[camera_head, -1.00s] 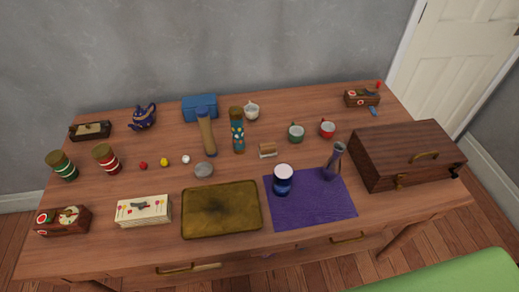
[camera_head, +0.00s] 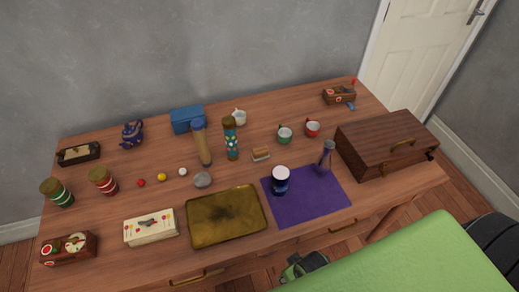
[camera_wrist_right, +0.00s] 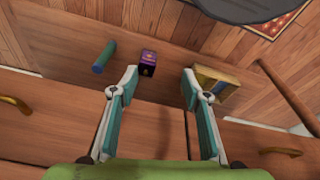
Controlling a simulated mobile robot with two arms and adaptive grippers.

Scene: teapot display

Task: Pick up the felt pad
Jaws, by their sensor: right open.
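I cannot tell for certain which thing is the felt pad. A small block with a tan top and pale lower part (camera_head: 261,154) lies mid-table, left of the green cup, and may be it. A flat purple cloth (camera_head: 310,205) also lies on the table at front right, with a dark blue-and-white jar and a slim purple vase on it. My right gripper (camera_wrist_right: 160,80) is open and empty in the right wrist view, over wood with brass handles. Neither of these candidates is clearly seen there. My left gripper is in no view.
A brown tray (camera_head: 228,217), a white box (camera_head: 151,227) and a large wooden chest (camera_head: 386,143) stand on the crowded table. A green surface (camera_head: 410,262) is in front at right. The wrist view shows a small purple box (camera_wrist_right: 148,62) and a teal cylinder (camera_wrist_right: 104,57).

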